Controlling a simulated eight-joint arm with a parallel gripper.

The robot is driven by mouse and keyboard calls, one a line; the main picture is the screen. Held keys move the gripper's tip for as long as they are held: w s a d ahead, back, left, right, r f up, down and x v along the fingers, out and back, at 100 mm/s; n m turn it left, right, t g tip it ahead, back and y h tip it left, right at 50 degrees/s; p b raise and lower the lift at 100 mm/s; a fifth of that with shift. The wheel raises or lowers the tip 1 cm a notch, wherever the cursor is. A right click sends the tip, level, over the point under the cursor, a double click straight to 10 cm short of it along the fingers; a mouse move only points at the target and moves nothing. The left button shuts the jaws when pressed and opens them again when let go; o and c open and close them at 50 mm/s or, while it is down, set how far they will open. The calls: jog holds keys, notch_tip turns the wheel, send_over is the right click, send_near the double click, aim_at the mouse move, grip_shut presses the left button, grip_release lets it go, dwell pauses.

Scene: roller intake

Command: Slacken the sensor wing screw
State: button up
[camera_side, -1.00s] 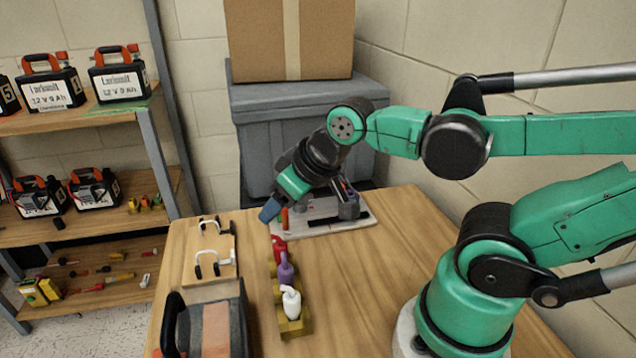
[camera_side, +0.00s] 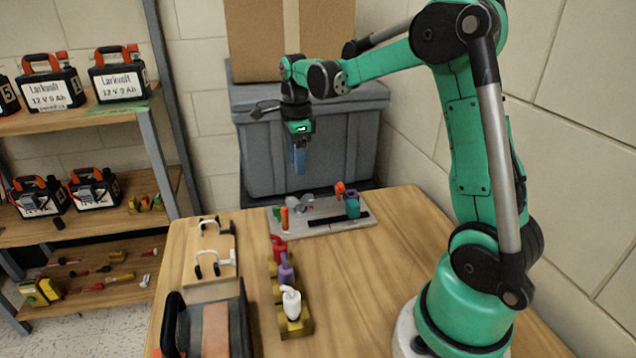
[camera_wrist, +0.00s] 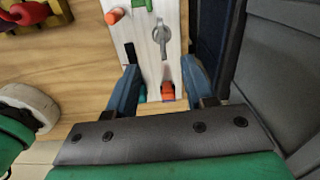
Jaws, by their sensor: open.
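The pale board (camera_side: 362,227) lies at the far end of the table and carries several fittings. A grey winged piece (camera_side: 300,204) stands on it; it also shows in the wrist view (camera_wrist: 161,36). A teal cylinder (camera_side: 352,206) with an orange-red piece (camera_side: 341,188) beside it stands at the board's right. Which part is the sensor wing screw, I cannot tell for sure. My gripper (camera_side: 299,170) points down, open and empty, above the board's back edge. In the wrist view its blue fingers (camera_wrist: 160,68) are spread on either side of the orange-red piece (camera_wrist: 168,90).
An orange peg (camera_side: 285,219) and a green piece (camera_side: 277,213) stand at the board's left. Red, purple and white-topped items (camera_side: 291,303) line the table's middle. A grey bin (camera_side: 350,150) is behind.

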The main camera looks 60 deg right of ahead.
aim_at(299, 195)
jog(key=shift+d+f+m, duration=0.25)
jog(key=shift+f+m, duration=0.05)
jog(key=shift+f, duration=4.4)
jog(key=shift+r, duration=0.1)
grip_shut()
